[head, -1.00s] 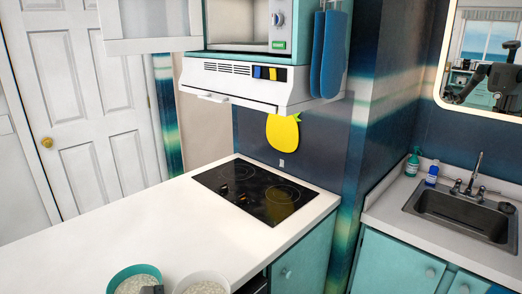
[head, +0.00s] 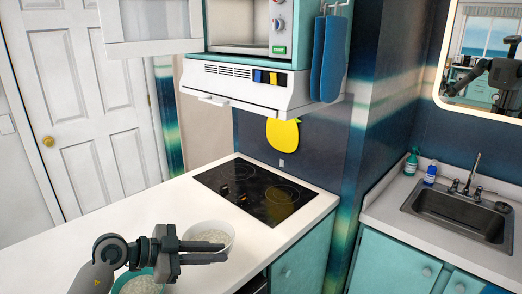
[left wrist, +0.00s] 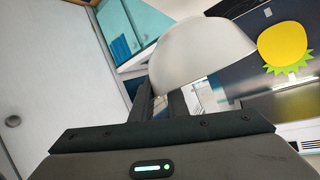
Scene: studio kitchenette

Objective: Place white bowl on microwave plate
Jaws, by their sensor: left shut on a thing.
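The white bowl (head: 210,229), with pale grainy contents, is held by its near side in my left gripper (head: 224,252). It looks upright and appears to be above the white counter, though its height is hard to judge. In the left wrist view the white bowl (left wrist: 202,50) sits at the fingers of my left gripper (left wrist: 160,98). The microwave (head: 238,30) is above the range hood, with its door (head: 150,22) swung open to the left. I cannot make out the microwave plate; the upper interior is cut off by the frame. My right gripper is not in view.
A teal bowl (head: 122,275) with similar contents stands on the counter (head: 60,240), partly behind my left arm. The range hood (head: 245,85) juts out below the microwave. Blue mitts (head: 330,58) hang at its right.

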